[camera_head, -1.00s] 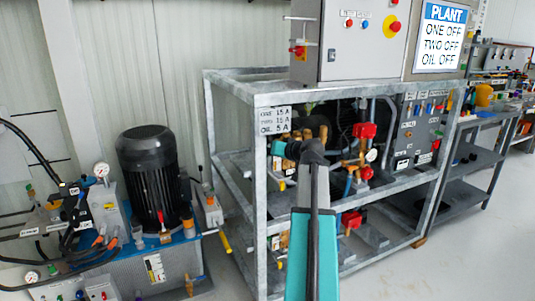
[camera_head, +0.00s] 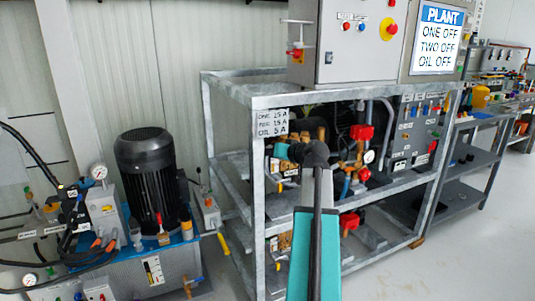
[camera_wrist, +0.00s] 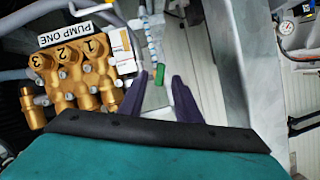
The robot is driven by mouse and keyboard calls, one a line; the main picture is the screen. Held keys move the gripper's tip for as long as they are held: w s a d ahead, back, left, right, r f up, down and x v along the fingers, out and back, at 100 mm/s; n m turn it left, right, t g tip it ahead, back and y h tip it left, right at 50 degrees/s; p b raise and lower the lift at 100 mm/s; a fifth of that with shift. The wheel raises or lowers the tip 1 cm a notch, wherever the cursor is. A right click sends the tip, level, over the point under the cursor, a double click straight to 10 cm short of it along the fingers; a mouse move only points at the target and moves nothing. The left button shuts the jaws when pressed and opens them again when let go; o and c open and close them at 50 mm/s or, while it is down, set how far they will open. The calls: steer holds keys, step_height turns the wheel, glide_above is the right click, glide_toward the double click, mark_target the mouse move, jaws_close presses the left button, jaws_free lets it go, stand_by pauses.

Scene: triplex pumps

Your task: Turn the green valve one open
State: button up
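A small green piece (camera_wrist: 160,75), which looks like the green valve handle, shows in the wrist view beside brass pump one (camera_wrist: 85,75). My gripper (camera_wrist: 161,80) is open, with its two dark fingers apart and the green piece in line between their tips. I cannot tell whether the fingers touch it or how deep it lies. In the head view my gripper is largely hidden behind my own arm, at the pump frame's upper opening. The green valve cannot be made out there.
The grey metal frame (camera_head: 259,190) surrounds the pumps; its post (camera_wrist: 228,60) stands close to the right of my fingers in the wrist view. The plant screen (camera_head: 438,38) reads ONE OFF, TWO OFF, OIL OFF. A black motor (camera_head: 145,150) stands at left.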

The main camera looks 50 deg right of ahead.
steer(key=p+v, duration=0.2)
steer(key=v, duration=0.9)
steer(key=shift+w, duration=0.1)
